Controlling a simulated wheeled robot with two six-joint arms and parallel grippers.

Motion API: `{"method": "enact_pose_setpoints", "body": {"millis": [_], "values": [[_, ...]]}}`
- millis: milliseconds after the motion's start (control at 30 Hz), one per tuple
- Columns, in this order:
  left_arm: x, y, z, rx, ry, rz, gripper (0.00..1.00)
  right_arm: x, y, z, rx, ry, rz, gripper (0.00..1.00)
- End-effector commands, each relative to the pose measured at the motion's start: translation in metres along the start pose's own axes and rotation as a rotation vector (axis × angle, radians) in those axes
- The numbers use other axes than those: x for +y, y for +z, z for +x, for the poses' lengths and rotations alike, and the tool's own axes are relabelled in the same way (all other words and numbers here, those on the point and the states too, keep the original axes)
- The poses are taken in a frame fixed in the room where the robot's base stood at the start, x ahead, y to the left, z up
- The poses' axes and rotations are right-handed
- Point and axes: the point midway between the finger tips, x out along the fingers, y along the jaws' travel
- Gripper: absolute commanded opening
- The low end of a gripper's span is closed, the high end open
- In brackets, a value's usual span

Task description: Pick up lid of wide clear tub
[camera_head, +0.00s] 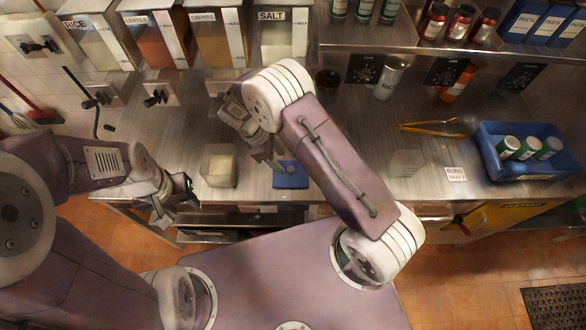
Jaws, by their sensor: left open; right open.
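A small clear tub (218,171) with pale contents stands near the counter's front edge. A flat blue square piece (291,177) lies to its right; I cannot tell if it is a lid. Another clear tub (405,163), which looks empty, stands further right. I cannot tell which tub is the wide one. My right gripper (278,166) is open and points down close to the blue piece, partly covering its upper left; contact cannot be judged. My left gripper (178,198) is open and empty at the counter's front edge, left of the filled tub.
A blue tray (484,152) with several green jars stands at the right. Orange-handled tongs (432,129) lie behind the right tub. A white label card (456,174) is near the front edge. Jars and bins line the back. My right arm hides the counter's middle.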

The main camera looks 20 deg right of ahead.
Motion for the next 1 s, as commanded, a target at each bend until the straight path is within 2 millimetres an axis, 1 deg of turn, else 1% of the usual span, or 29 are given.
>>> {"method": "enact_pose_setpoints", "body": {"millis": [33,100,233,333,433,500,600,800,833,867,900,967,1000], "values": [[0.000,-0.001,-0.008,0.000,0.000,0.000,0.45,0.000,0.003,0.005,-0.003,-0.003,0.000,0.51],[0.000,-0.001,-0.010,0.001,0.000,0.000,0.45,0.000,0.002,0.014,-0.002,-0.002,0.001,0.51],[0.000,-0.001,-0.010,0.001,0.000,0.000,0.45,0.001,0.001,0.020,0.001,0.000,0.003,0.51],[0.001,-0.002,-0.020,0.000,0.000,0.000,0.45,0.001,0.003,0.027,-0.002,-0.003,0.002,0.51],[0.001,-0.004,-0.033,0.001,0.000,0.000,0.45,0.003,0.002,0.044,-0.002,-0.004,0.002,0.51],[0.001,-0.004,-0.036,0.001,0.000,0.000,0.45,0.004,0.001,0.058,-0.001,-0.003,0.003,0.51],[0.001,-0.004,-0.037,0.001,0.000,0.000,0.45,0.004,0.000,0.069,0.002,-0.001,0.002,0.51],[0.001,-0.004,-0.036,0.000,0.000,0.000,0.45,0.004,-0.001,0.072,0.004,0.001,0.003,0.51],[0.001,-0.004,-0.036,0.000,0.000,0.000,0.45,0.004,-0.001,0.072,0.004,0.001,0.003,0.49],[0.001,-0.004,-0.036,0.000,0.000,0.000,0.45,0.004,-0.001,0.071,0.004,0.001,0.003,0.40],[0.001,-0.004,-0.036,0.000,0.000,0.000,0.45,0.004,-0.001,0.071,0.004,0.001,0.003,0.29],[0.001,-0.004,-0.036,0.000,0.000,0.000,0.45,0.004,-0.001,0.071,0.004,0.000,0.003,0.12],[0.001,-0.004,-0.036,0.000,0.000,0.000,0.45,0.004,-0.001,0.071,0.004,0.001,0.003,0.01]]}}
